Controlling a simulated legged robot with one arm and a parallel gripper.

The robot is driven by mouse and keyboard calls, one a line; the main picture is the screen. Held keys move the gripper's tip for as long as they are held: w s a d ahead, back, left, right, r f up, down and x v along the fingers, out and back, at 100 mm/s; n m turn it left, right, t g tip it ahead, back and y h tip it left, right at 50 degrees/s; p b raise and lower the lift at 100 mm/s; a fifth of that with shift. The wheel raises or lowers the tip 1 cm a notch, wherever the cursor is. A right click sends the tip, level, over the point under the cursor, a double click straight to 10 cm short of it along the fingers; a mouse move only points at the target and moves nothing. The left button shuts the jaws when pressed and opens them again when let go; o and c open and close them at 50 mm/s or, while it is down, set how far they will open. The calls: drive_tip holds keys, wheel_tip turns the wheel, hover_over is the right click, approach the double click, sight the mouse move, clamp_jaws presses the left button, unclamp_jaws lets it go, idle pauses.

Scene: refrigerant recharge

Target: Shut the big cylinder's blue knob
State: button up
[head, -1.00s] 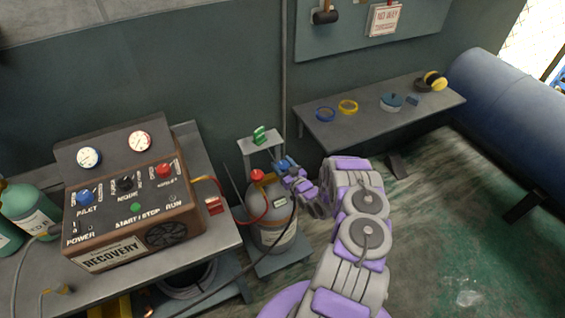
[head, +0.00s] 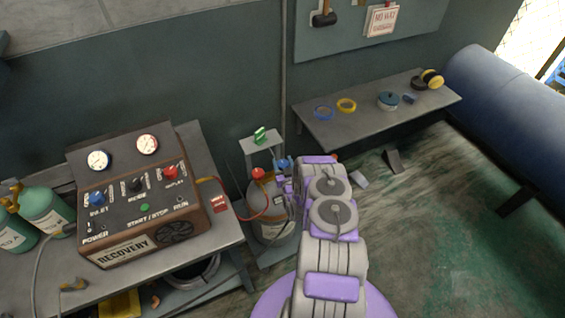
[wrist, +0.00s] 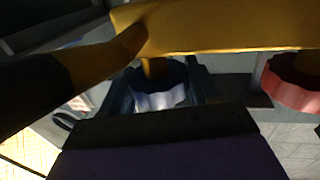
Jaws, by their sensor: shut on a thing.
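The big cylinder (head: 268,222) is grey and stands upright on a low platform beside the bench. Its blue knob (head: 284,163) is on the right side of its top, and its red knob (head: 258,173) is on the left. My gripper (head: 285,178) is at the blue knob, partly hidden by my arm. In the wrist view the blue knob (wrist: 160,98) sits at the dark jaws, and the gripper is shut on it. A yellow part (wrist: 220,25) crosses above, and the red knob (wrist: 297,83) is at the right. The knob's turn angle cannot be told.
The recovery machine (head: 140,205) stands on the bench at left, with green cylinders (head: 45,210) beside it. A red hose (head: 245,215) and a dark hose run close to the big cylinder. A small stand (head: 262,142) is just behind. The floor at right is mostly clear.

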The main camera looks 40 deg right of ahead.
drive_tip(key=shift+d, duration=0.1)
drive_tip(key=o, duration=1)
drive_tip(key=shift+c, duration=0.2)
drive_tip(key=shift+s, duration=0.1)
drive_tip(key=p+v, duration=0.3)
drive_tip(key=v, duration=1.4)
drive_tip(key=shift+p, duration=0.4)
drive_tip(key=shift+s+f, duration=0.1)
